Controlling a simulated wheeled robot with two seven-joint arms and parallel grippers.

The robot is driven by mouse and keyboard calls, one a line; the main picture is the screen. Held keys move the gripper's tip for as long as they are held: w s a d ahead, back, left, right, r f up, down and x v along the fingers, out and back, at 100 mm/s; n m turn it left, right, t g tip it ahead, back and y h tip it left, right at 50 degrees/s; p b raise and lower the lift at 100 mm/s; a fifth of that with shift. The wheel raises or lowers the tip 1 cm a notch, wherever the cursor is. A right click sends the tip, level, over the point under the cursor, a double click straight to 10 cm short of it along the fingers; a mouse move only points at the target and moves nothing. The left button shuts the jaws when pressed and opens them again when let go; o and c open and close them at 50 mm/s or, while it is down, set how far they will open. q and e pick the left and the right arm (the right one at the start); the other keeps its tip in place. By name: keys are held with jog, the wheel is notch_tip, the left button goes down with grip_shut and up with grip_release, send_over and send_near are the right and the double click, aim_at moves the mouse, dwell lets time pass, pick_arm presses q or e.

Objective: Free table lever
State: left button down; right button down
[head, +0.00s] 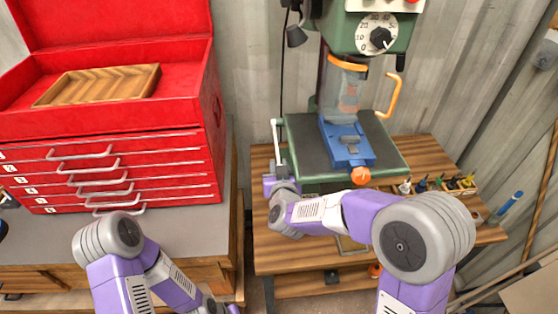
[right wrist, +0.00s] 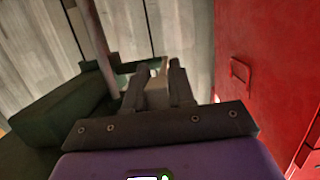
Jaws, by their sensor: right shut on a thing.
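The drill press table (head: 303,140) is a dark plate with green edges. A pale grey table lever (head: 275,134) stands upright at its left side, with a short bend at the top. My right gripper (head: 273,178) is at the lower end of this lever, left of the table. In the right wrist view its two fingers (right wrist: 160,85) are closed around a pale piece, the lever (right wrist: 158,70), which is mostly hidden between them. My left arm shows at the bottom left, but its gripper is out of view.
A blue vise (head: 343,140) with an orange knob sits on the press table. The green drill press head (head: 372,32) is above it. A red tool chest (head: 110,165) stands close on the left, also near in the right wrist view (right wrist: 268,60). Small tools stand on the wooden bench (head: 430,155) at right.

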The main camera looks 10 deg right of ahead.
jog(key=shift+r, duration=0.2)
jog(key=c, duration=1)
grip_release()
jog(key=shift+c, duration=0.2)
jog(key=shift+s, duration=0.1)
jog(key=p+v, duration=0.1)
jog(key=v, duration=0.6)
jog(key=shift+s, duration=0.2)
jog(key=shift+r, duration=0.1)
